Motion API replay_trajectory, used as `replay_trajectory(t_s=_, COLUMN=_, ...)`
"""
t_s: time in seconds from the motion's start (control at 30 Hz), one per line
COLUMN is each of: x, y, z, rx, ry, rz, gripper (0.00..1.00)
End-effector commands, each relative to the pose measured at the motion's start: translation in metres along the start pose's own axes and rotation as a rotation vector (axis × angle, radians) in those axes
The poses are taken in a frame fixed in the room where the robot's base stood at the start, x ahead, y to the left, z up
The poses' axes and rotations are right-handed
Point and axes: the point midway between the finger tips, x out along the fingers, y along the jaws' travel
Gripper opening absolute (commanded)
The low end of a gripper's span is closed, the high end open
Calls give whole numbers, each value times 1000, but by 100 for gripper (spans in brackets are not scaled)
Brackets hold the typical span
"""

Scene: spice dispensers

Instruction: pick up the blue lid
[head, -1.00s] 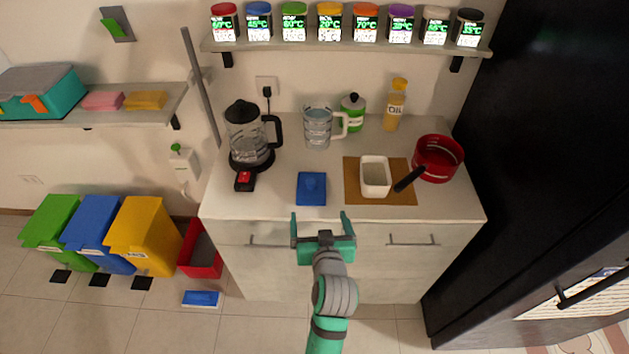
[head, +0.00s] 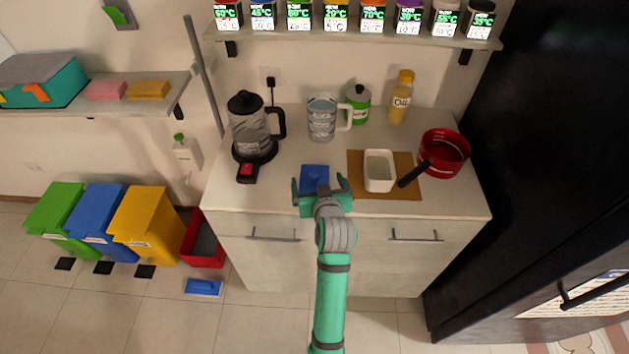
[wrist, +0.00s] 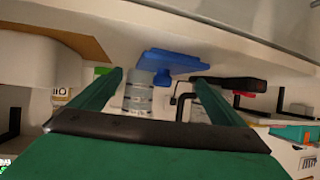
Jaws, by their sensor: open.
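The blue lid (head: 315,174) is a flat square with a small knob, lying on the white counter near its front edge. My gripper (head: 319,184) is at the counter's front, its teal fingers spread to either side of the lid's near part in the head view. Its palm hides the lid's near edge. In the wrist view, which is upside down, the lid (wrist: 172,61) and its knob show between and beyond the open fingers (wrist: 160,80). The fingers appear empty; I cannot tell whether they touch the lid.
A white container (head: 379,171) on a brown board and a red pot (head: 445,152) with a black handle stand to the right. A kettle (head: 251,130) stands to the left, a glass jug (head: 321,120) behind. A spice shelf (head: 400,38) hangs above.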

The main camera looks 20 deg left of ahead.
Motion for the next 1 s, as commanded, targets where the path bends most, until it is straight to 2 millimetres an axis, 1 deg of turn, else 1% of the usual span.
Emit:
replay_trajectory(t_s=0.03, x=8, y=0, z=-2, rx=-3, ry=0, rz=0, gripper=94)
replay_trajectory(t_s=0.1, x=17, y=0, z=-4, rx=-1, ry=0, rz=2, gripper=94)
replay_trajectory(t_s=0.23, x=31, y=-1, z=-3, rx=-1, ry=0, rz=1, gripper=94)
replay_trajectory(t_s=0.33, x=35, y=-1, z=-3, rx=-1, ry=0, rz=1, gripper=94)
replay_trajectory(t_s=0.53, x=35, y=0, z=-3, rx=0, ry=1, rz=1, gripper=94)
replay_trajectory(t_s=0.57, x=35, y=0, z=-3, rx=0, ry=1, rz=1, gripper=90)
replay_trajectory(t_s=0.6, x=35, y=0, z=-3, rx=0, ry=1, rz=1, gripper=80)
replay_trajectory(t_s=0.67, x=35, y=0, z=-3, rx=0, ry=1, rz=2, gripper=66)
replay_trajectory(t_s=0.7, x=35, y=0, z=-3, rx=0, ry=1, rz=2, gripper=56)
replay_trajectory(t_s=0.73, x=35, y=0, z=-3, rx=0, ry=0, rz=2, gripper=51)
replay_trajectory(t_s=1.0, x=35, y=0, z=-3, rx=0, ry=0, rz=2, gripper=51)
